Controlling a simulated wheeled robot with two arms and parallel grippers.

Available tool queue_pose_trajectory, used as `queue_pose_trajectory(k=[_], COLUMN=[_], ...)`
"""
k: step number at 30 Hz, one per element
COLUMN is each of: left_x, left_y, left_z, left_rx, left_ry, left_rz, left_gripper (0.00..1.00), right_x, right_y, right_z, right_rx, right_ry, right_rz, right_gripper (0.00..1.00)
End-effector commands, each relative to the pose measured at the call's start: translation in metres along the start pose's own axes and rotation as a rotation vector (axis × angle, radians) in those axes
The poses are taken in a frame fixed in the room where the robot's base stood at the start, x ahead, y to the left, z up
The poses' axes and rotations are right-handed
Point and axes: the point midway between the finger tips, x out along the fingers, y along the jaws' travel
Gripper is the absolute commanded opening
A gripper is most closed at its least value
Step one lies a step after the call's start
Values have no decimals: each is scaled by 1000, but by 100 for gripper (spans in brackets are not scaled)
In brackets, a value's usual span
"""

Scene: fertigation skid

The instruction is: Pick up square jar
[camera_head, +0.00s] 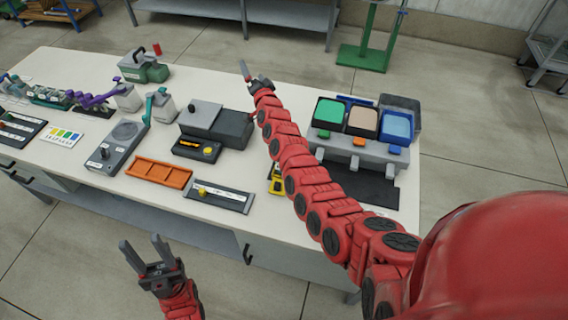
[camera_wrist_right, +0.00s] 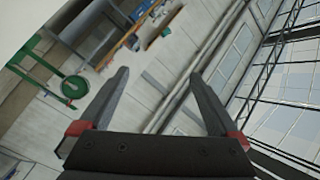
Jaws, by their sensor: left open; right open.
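Two pale, square-sided jars stand upright on the table: one (camera_head: 163,107) beside a teal handle-like part, the other (camera_head: 127,99) further left by a purple part. I cannot tell which of them is the square jar. My right gripper (camera_head: 254,73) is open and empty beyond the table's far edge, to the right of both jars. In the right wrist view its spread fingers (camera_wrist_right: 159,75) have only floor and room between them. My left gripper (camera_head: 141,243) is open and empty in front of the table's near edge, apart from everything.
The white table (camera_head: 75,158) also carries a dark grey box (camera_head: 232,127), an orange tray (camera_head: 158,172), a grey scale-like device (camera_head: 117,146) and a rack of coloured bins (camera_head: 362,118). My right arm crosses above the table. A green stand (camera_head: 362,57) is on the floor behind.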

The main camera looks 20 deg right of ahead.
Motion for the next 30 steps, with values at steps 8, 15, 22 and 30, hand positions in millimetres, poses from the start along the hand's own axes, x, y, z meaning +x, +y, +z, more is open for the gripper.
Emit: queue_pose_trajectory(k=[8, 15, 22, 30], left_x=[0, 0, 0, 2], left_y=[0, 0, 0, 0], left_z=[0, 0, 0, 0], left_rx=[0, 0, 0, 0], left_ry=[0, 0, 0, 0], left_rz=[0, 0, 0, 0], left_gripper=[50, 50, 50, 50], right_x=[-2, -115, -204, -220], right_y=[-54, -2, 44, 67], right_z=[56, 51, 9, 16], right_rx=[9, -135, -204, -209], right_ry=[-611, -1010, -1136, -1156], right_rz=[189, 637, 1000, 1065], right_gripper=[98, 98, 98, 98])
